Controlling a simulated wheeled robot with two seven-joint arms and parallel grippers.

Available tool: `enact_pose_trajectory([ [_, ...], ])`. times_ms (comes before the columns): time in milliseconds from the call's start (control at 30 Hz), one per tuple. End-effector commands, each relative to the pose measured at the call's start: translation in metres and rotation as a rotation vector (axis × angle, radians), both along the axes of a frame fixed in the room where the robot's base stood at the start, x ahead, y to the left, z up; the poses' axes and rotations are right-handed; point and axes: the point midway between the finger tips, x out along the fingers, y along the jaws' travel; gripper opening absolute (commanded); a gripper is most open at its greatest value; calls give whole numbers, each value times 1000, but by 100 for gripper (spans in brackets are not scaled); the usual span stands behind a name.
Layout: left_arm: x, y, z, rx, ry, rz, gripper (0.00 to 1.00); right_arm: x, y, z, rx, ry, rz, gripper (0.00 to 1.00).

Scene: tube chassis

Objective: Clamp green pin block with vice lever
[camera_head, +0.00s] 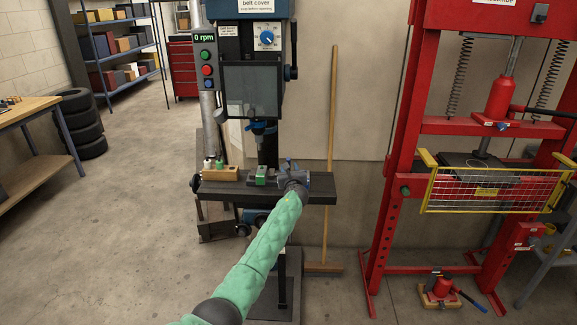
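A small green pin block (261,175) sits among the grey jaws of the vice (273,176) on the drill press table. At this size I cannot tell whether the jaws touch it. My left arm, in a green padded sleeve, reaches up from the bottom of the view. My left gripper (292,168) is at the right end of the vice, just right of the green block. The vice lever is not clearly visible there, and the gripper and wrist cover that spot. I cannot tell whether the fingers are open or shut. My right gripper is out of view.
The drill press table (322,189) carries a wooden holder (221,174) with small green and white items at left. The drill chuck (258,128) hangs above the vice. A broom (332,120) stands behind at right. A red press (397,150) with a yellow guard stands further right.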

Motion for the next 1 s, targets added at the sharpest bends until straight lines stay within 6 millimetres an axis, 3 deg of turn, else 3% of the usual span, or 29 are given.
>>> enact_pose_trajectory([
  [300,27,5,0,0,0,1,38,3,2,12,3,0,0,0],
  [733,32,6,0,-2,0,0,38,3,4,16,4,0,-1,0],
  [933,32,6,0,-2,0,0,0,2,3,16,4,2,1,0],
  [1000,32,6,0,-2,0,0,0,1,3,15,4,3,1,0],
])
